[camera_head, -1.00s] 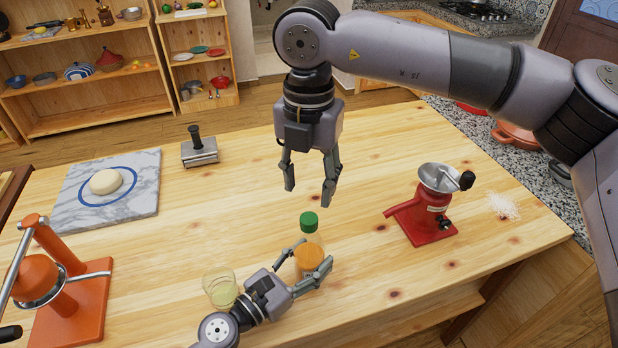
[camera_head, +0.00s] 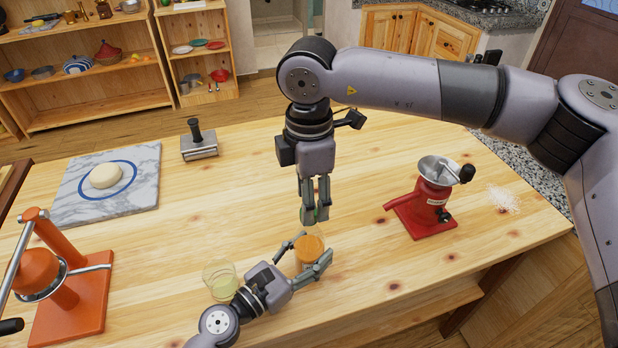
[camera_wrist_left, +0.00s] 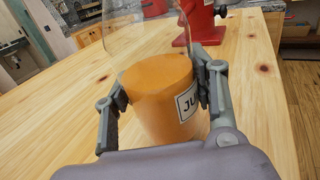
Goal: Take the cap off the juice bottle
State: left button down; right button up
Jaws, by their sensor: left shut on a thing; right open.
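The juice bottle (camera_head: 308,256) is clear, with orange juice inside, and stands upright on the table. In the left wrist view the bottle (camera_wrist_left: 160,92) sits between the fingers, with part of its "JU" label showing. My left gripper (camera_head: 308,262) is shut on the bottle's body. The green cap (camera_head: 316,214) is mostly hidden behind the fingers of my right gripper (camera_head: 315,213). The right gripper points straight down, open, with its fingers around or right beside the cap. Whether they touch it, I cannot tell.
A glass of pale liquid (camera_head: 221,281) stands close to my left gripper. A red grinder (camera_head: 428,207) is to the right, and an orange press (camera_head: 68,290) at the left. A marble board with dough (camera_head: 75,205) and a metal press (camera_head: 198,148) are farther back.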

jog(key=shift+f, duration=1.35)
jog(key=shift+c, duration=0.3)
grip_shut()
